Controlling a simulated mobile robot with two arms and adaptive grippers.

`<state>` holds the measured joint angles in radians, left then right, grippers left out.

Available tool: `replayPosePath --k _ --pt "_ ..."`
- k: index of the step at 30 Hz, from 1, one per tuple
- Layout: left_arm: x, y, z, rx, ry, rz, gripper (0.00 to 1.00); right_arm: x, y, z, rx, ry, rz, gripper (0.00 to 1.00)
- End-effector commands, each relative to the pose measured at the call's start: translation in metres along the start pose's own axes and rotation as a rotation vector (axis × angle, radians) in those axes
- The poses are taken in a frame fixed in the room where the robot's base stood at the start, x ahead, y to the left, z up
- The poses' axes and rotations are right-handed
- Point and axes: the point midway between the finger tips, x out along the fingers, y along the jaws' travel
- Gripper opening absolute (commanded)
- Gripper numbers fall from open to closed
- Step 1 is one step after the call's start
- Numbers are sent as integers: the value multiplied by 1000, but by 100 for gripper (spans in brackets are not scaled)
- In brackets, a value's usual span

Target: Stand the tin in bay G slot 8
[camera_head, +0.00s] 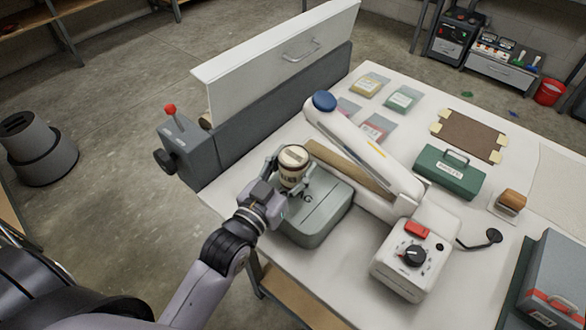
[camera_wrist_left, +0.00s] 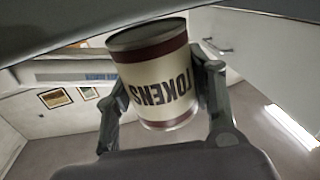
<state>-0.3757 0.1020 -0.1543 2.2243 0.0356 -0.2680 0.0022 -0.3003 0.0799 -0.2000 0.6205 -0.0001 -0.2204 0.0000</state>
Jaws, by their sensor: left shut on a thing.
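My left gripper (camera_head: 290,177) is shut on a tin (camera_head: 293,156), a cream cylinder with dark bands. In the head view the tin is over a grey-green lidded case (camera_head: 318,218) near the table's front-left edge. I cannot tell whether the tin touches the case. In the left wrist view the fingers (camera_wrist_left: 162,98) grip both sides of the tin (camera_wrist_left: 157,78), whose lettering appears upside down and seems to read TOKENS. No bay G or slot 8 can be made out. My right gripper is not in view.
On the white table (camera_head: 330,285) a long white-armed machine (camera_head: 365,150) with a dial lies right of the tin. A green box (camera_head: 449,174), a brown mat (camera_head: 467,134) and several packets stand beyond. A grey unit with a white panel (camera_head: 275,60) borders the table's left side.

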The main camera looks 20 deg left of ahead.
Motion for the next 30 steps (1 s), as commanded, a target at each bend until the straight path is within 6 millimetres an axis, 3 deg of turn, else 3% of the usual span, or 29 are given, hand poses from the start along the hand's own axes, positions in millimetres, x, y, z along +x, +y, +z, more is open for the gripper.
replayPosePath --k 3,15,16,24,30 --pt "0 0 11 0 3 0 4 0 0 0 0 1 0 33" --pt "0 0 16 0 4 0 4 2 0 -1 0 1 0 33" --pt "0 0 16 0 1 0 52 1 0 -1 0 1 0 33" --pt "0 0 16 0 1 0 70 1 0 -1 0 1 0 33" --pt "0 0 16 0 1 0 70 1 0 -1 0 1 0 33"
